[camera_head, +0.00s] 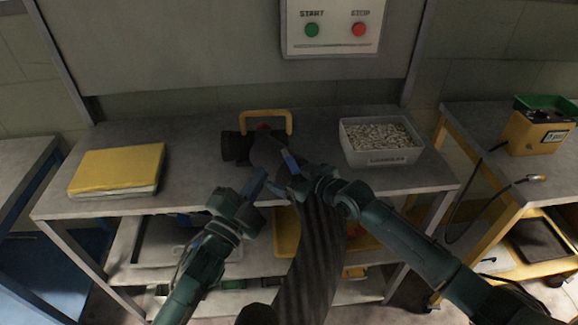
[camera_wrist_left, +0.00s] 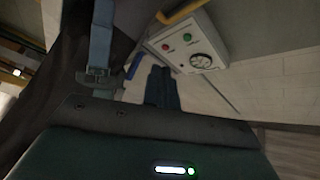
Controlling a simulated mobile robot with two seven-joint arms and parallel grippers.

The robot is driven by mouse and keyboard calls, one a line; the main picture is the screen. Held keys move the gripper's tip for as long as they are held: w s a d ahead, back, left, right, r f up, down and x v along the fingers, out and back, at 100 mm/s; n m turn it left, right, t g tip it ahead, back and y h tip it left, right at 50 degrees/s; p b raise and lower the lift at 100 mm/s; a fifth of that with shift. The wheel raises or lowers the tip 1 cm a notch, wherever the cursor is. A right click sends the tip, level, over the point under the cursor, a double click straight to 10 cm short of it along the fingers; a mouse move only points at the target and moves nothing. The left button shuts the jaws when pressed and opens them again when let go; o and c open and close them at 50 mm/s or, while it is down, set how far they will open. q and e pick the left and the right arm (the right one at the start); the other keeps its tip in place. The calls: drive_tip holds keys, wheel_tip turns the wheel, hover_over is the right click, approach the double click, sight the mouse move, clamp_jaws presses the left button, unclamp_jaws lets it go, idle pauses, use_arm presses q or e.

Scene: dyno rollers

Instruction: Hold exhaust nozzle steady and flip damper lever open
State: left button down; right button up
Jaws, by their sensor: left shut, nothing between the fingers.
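The exhaust nozzle (camera_head: 237,147) is a dark cylinder lying on the grey bench, at the end of a thick ribbed black hose (camera_head: 312,255). A yellow U-shaped handle (camera_head: 265,113) stands on it, with a small red part under it. I cannot tell which part is the damper lever. The handle also shows in the left wrist view (camera_wrist_left: 182,12). My left gripper (camera_head: 257,182) is shut and empty, in front of the nozzle. My right gripper (camera_head: 291,163) is at the hose end near the nozzle; its grip is hidden.
A yellow-covered book (camera_head: 117,170) lies at the bench's left. A bin of small pale pieces (camera_head: 381,142) stands on the right. A wall panel (camera_head: 332,28) has green START and red STOP buttons. A side table (camera_head: 505,125) carries a yellow device (camera_head: 538,133).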

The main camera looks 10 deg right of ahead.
drive_tip(key=shift+a, duration=0.1)
drive_tip(key=o, duration=1.8)
